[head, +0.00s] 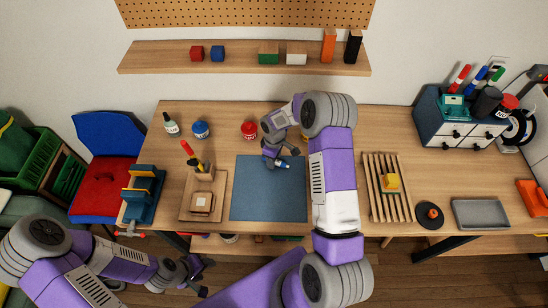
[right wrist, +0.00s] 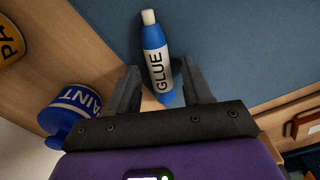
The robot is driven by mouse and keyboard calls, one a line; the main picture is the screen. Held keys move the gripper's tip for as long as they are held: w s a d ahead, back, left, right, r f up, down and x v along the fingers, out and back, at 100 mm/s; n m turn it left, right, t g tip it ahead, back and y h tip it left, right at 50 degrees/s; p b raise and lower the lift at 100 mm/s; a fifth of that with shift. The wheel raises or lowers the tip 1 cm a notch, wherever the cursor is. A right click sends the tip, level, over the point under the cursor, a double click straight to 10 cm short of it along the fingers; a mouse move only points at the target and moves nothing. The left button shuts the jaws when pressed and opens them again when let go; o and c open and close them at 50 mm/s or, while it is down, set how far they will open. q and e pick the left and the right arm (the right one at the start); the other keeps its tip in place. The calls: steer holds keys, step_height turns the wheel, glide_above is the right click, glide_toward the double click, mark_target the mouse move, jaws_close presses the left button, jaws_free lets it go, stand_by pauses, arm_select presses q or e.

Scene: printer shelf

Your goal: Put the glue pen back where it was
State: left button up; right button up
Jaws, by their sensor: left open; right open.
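The glue pen (head: 283,164) is a blue tube with a white label and white cap, lying near the top edge of the blue mat (head: 262,205). In the right wrist view the glue pen (right wrist: 157,58) lies between the two fingers of my right gripper (right wrist: 160,78), its cap pointing away. The fingers are apart, one on each side of it; I cannot tell if either touches it. In the head view my right gripper (head: 278,158) is over the mat's top edge. My left gripper (head: 203,275) is open and empty, low in front of the table.
Behind the mat are a blue paint jar (head: 201,130) and a red jar (head: 249,130). A slatted rack (head: 377,190) and a grey tray (head: 481,213) are to the right. A wall shelf (head: 140,58) holds several blocks.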

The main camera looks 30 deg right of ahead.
step_height(320, 180, up, 12)
stand_by(0.6)
